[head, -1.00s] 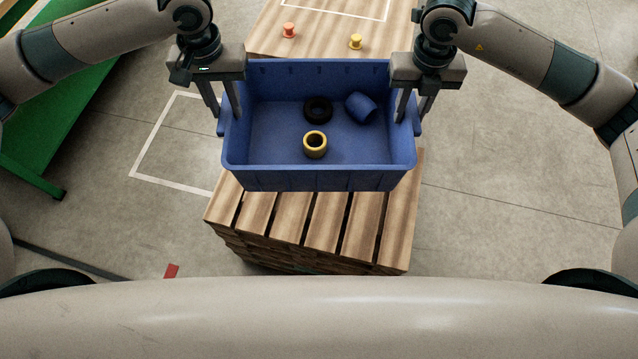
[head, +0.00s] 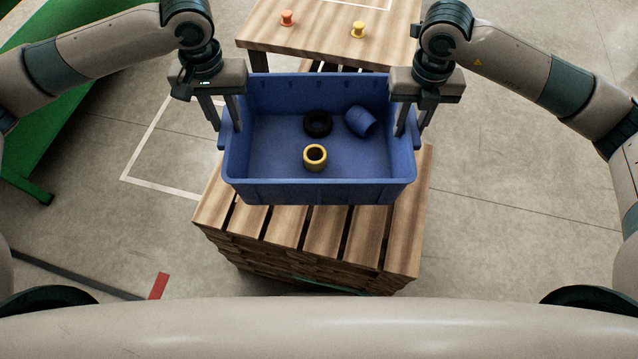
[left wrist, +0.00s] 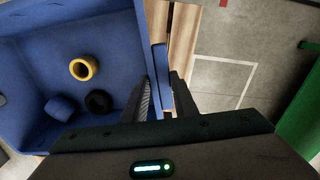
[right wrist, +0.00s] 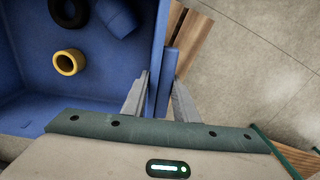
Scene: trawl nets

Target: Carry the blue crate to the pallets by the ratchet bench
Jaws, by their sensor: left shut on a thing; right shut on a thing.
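The blue crate (head: 320,192) is between my two grippers, over the stacked wooden pallets (head: 310,235). Inside it lie a yellow ring (head: 315,157), a black ring (head: 318,123) and a blue cylinder (head: 360,121). My left gripper (head: 226,122) is shut on the crate's left side wall; the left wrist view shows the wall between its fingers (left wrist: 160,98). My right gripper (head: 411,128) is shut on the right side wall, also seen in the right wrist view (right wrist: 160,98). The crate looks level. I cannot tell whether its underside touches the pallets.
A wooden table (head: 325,40) with an orange spool (head: 287,18) and a yellow spool (head: 358,29) stands just beyond the crate. A green bench (head: 60,90) is at the left. A white line (head: 160,188) and a red mark (head: 158,286) are on the floor. Open floor lies right.

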